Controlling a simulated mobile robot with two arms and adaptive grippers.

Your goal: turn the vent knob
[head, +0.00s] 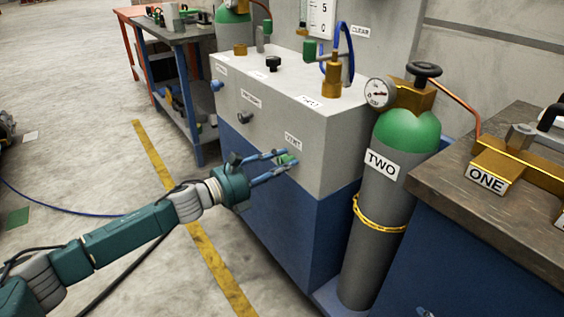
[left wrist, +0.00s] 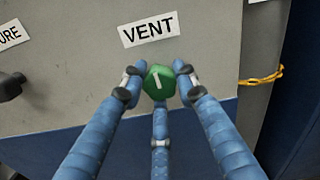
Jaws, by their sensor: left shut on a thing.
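The vent knob (left wrist: 158,82) is green with a white line across its face. It sits on the front of the grey cabinet, under a label reading VENT (left wrist: 149,30). In the head view the knob (head: 283,159) shows partly between my left fingers. My left gripper (head: 284,158) reaches in from the left with its blue fingers closed around the knob. In the left wrist view two fingers are at the knob's sides and one is below it. My right gripper is not in view.
The grey and blue cabinet (head: 245,140) carries other dark knobs, one (head: 244,118) left of VENT. A gas cylinder labelled TWO (head: 378,220) stands close on the right. A bench (head: 500,200) with a brass part labelled ONE is further right. Open floor lies left.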

